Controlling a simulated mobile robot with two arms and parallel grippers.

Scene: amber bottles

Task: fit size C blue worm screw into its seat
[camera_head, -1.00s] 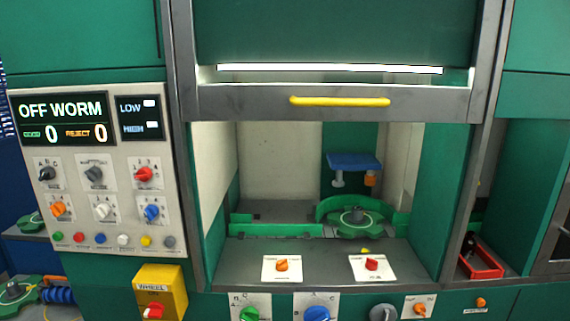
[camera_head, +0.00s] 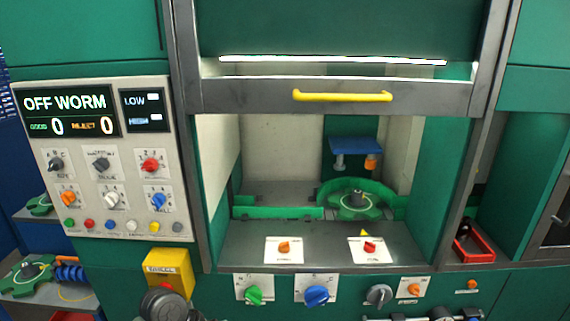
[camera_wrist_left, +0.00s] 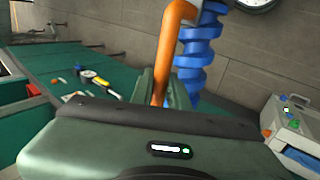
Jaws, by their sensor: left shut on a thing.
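In the head view the open machine bay holds a green star wheel (camera_head: 355,201) and a green guide rail (camera_head: 278,213). I cannot pick out the screw's seat surely. My right gripper is not seen.
A raised hatch with a yellow handle (camera_head: 342,96) hangs over the bay. A control panel (camera_head: 115,160) reads OFF WORM. A lower-left shelf holds another blue worm (camera_head: 70,273) beside a green wheel (camera_head: 28,271). A red bin (camera_head: 474,247) sits right. The bay's front floor is mostly clear.

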